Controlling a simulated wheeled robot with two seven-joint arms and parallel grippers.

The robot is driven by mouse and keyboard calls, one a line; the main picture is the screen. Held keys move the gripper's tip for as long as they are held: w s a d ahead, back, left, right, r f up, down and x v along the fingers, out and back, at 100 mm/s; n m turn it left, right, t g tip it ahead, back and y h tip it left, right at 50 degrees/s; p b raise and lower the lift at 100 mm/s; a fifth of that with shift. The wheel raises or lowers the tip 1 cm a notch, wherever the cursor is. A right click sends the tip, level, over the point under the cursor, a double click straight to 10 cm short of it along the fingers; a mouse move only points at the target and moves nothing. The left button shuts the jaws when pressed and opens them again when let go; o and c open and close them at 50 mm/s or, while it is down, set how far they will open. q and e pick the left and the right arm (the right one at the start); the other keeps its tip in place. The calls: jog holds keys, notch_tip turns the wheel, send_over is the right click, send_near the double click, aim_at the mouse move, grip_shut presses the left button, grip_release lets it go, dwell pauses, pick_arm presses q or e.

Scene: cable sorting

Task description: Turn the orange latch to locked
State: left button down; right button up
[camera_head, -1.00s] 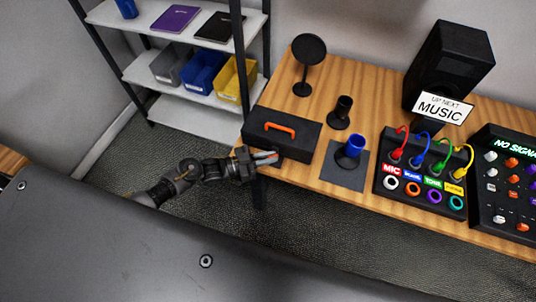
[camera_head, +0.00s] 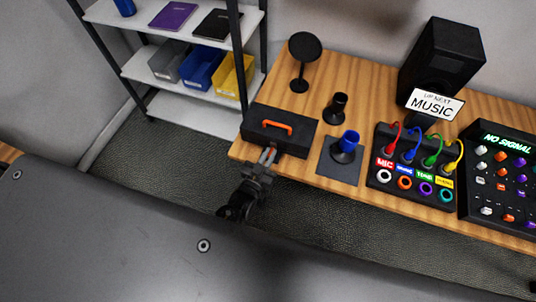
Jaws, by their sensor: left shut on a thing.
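A black box (camera_head: 298,138) stands at the table's front left corner. An orange bar (camera_head: 271,127) runs across its top left part; I cannot tell whether it is a handle or the latch. My left gripper (camera_head: 268,153) is at the box's front edge, its fingers pointing away from me, just in front of the bar. It is shut on a small part there, which looks like the orange latch, mostly hidden by the fingers. The latch's angle cannot be made out. My right gripper is not in view.
Beyond are a cable panel (camera_head: 398,164), a mixer (camera_head: 470,197) and a speaker (camera_head: 440,62). A black round stand (camera_head: 303,60) is behind the box. A shelf (camera_head: 190,108) stands left.

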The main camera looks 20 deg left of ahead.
pick_arm(q)
jog(key=shift+d+n+y, duration=0.1)
jog(key=shift+n+y, duration=0.5)
jog(key=shift+y, duration=0.3)
jog(key=c, duration=1.8)
grip_release()
jog(key=shift+o, duration=0.2)
jog(key=s+b, duration=0.2)
jog(key=s, duration=0.8)
jog(key=shift+s+a, duration=0.25)
jog(key=shift+s, duration=0.15)
